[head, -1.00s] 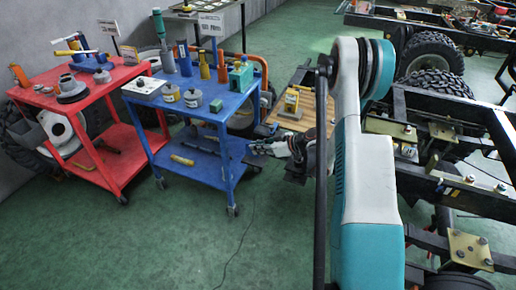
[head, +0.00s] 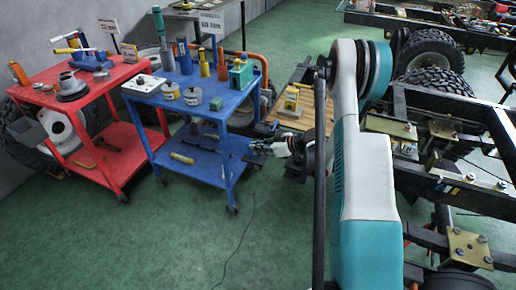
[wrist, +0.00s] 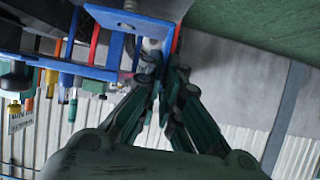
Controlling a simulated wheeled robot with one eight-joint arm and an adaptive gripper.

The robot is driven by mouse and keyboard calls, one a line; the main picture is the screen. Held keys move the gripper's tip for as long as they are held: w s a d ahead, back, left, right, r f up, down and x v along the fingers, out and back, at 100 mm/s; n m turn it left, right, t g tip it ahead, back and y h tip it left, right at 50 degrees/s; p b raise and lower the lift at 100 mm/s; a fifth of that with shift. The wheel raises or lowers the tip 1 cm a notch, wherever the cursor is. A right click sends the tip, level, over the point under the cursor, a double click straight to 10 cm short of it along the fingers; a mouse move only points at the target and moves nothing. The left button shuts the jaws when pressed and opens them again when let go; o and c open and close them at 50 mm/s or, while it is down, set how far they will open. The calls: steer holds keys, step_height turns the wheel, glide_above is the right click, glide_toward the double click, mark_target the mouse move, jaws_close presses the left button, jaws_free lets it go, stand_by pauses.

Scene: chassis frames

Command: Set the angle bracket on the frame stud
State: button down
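My gripper (head: 262,147) points left, beside the blue cart's right side in the head view. In the wrist view its two dark green fingers (wrist: 166,72) converge until the tips nearly meet, and nothing is clearly held between them. I cannot pick out the angle bracket with certainty. A small yellow piece (head: 291,102) stands on a wooden board behind my gripper, but its shape is too small to name. The dark chassis frame (head: 480,206) is at right; a brass-coloured plate with studs or bolts (head: 467,244) sits on its near part. Which stud is meant does not show.
A blue cart (head: 190,118) with pots, bottles and a green block stands left of my gripper. A red cart (head: 88,100) stands farther left. The wooden board (head: 299,77) lies behind my arm.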

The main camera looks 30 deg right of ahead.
steer(key=shift+f, duration=0.9)
stand_by(0.8)
steer(key=c, duration=1.7)
jaws_free()
steer(key=shift+r, duration=0.15)
steer(key=shift+r+p, duration=0.45)
steer(key=shift+r, duration=0.9)
steer(key=shift+r+p, duration=1.1)
steer(key=shift+r, duration=1.4)
